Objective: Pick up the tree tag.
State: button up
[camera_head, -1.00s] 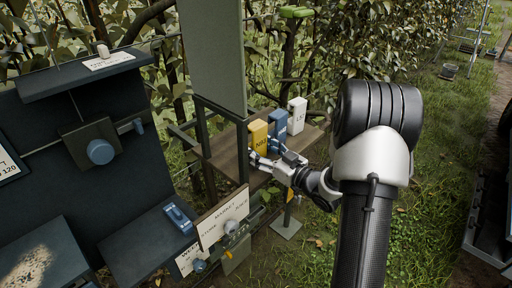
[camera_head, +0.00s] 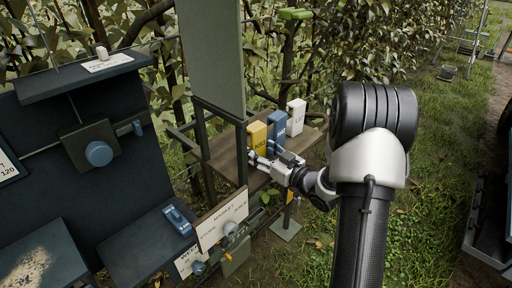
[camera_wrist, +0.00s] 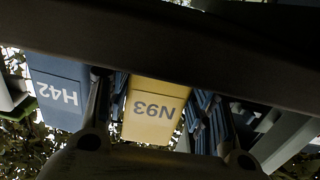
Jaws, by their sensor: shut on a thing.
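Three upright block-shaped tags stand in a row at the wooden shelf: a yellow tag marked N93 (camera_head: 257,135), a blue tag (camera_head: 277,125) and a white tag (camera_head: 296,116). In the wrist view the yellow N93 tag (camera_wrist: 156,106) sits between my two fingers, its label upside down, and the blue tag reads H42 (camera_wrist: 57,92). My gripper (camera_head: 265,155) is shut on the yellow tag, with one finger on each side; its fingers also show in the wrist view (camera_wrist: 158,122). I cannot tell whether the yellow tag still touches the shelf.
The wooden shelf (camera_head: 226,160) has a dark post at its near corner and a grey-green panel (camera_head: 210,50) above. A white sign (camera_head: 222,218) hangs below. A dark workbench with a blue knob (camera_head: 99,153) stands at left.

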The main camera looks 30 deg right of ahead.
notch_tip(320, 180, up, 20)
jog(key=p, duration=0.6)
